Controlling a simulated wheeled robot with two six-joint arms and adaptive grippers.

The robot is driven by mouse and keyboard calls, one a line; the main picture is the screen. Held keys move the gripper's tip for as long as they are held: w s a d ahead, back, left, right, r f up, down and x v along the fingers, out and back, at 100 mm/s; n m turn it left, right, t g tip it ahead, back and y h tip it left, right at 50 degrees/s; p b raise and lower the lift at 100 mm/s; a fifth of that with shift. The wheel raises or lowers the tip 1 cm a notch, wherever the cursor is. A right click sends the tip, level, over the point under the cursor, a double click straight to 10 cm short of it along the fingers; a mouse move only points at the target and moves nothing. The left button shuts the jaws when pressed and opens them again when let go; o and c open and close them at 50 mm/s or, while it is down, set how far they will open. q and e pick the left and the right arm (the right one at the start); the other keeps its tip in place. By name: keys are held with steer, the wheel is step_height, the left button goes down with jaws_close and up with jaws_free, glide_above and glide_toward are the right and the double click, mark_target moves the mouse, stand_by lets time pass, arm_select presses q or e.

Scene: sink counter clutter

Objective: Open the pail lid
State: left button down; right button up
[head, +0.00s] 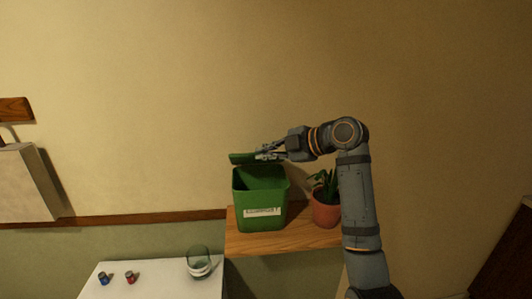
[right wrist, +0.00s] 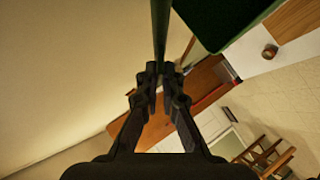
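The green pail (head: 258,205) with a white label stands on a wooden shelf, and its mouth is open to view. Its green lid (head: 242,158) is raised above the back of the rim. My right gripper (head: 265,152) is at the lid's right end. In the right wrist view the lid (right wrist: 161,35) is a thin, edge-on strip between the fingertips (right wrist: 160,76), which look closed on it. The pail also shows in the right wrist view (right wrist: 215,20). My left gripper is in neither view.
A potted plant (head: 326,210) stands right of the pail, close to my right arm. The wooden shelf (head: 290,241) holds both. A lower white counter (head: 160,285) carries a glass (head: 199,262) and two small cans (head: 130,278). The wall is close behind.

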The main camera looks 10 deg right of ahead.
steer(key=o, duration=0.5)
steer(key=v, duration=1.2)
